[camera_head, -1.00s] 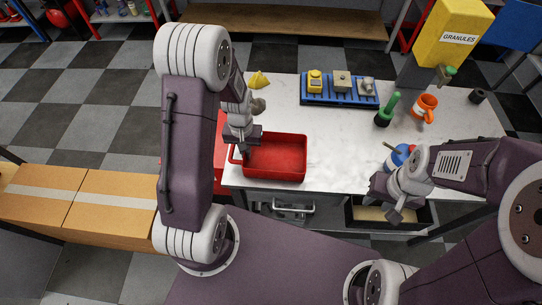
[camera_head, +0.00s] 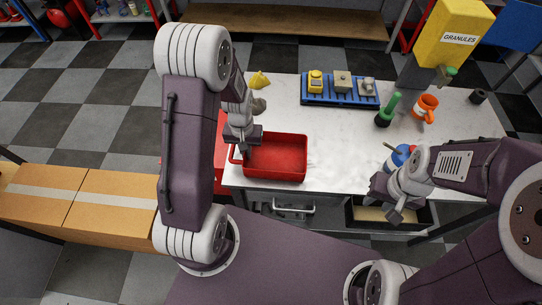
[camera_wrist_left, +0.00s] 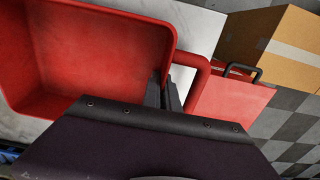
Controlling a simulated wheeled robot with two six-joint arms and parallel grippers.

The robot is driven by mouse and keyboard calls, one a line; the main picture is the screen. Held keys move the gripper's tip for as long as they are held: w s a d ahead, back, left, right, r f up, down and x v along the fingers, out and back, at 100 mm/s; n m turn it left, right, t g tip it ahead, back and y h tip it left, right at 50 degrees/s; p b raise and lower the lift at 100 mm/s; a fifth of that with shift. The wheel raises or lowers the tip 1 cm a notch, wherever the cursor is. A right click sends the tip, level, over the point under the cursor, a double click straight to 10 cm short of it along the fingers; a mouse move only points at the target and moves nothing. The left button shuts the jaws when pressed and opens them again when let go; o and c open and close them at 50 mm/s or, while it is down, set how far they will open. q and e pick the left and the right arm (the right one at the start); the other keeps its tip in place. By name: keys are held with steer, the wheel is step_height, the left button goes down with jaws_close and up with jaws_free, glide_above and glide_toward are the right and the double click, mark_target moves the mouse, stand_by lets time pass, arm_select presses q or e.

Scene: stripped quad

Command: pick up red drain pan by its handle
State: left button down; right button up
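The red drain pan (camera_head: 277,170) sits on the white worktop at its front left corner. Its red loop handle (camera_head: 233,153) sticks out on the left side, and it also shows in the left wrist view (camera_wrist_left: 199,68). My left gripper (camera_head: 246,153) is down at that side. In the left wrist view its two dark fingers (camera_wrist_left: 165,92) are close together beside the pan's end wall, with the handle's outer bar to their right. I cannot tell whether they grip anything. My right gripper (camera_head: 396,212) is over the front right edge, apart from the pan; its finger gap is unclear.
A blue tray (camera_head: 340,102) with several blocks stands at the back. A green-handled tool (camera_head: 388,110), an orange mug (camera_head: 424,108) and a blue item (camera_head: 399,157) are on the right. An open drawer (camera_head: 422,215) juts out in front. Cardboard boxes (camera_head: 75,205) stand left.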

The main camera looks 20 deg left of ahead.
arm_select(q)
steer(key=shift+w+r, duration=0.1)
steer(key=shift+r, duration=0.45)
step_height(320, 180, up, 3)
steer(key=w+d+r, duration=0.1)
steer(key=d+r, duration=0.6)
steer(key=d, duration=0.4)
steer(key=shift+d, duration=0.35)
steer(key=shift+w, duration=0.1)
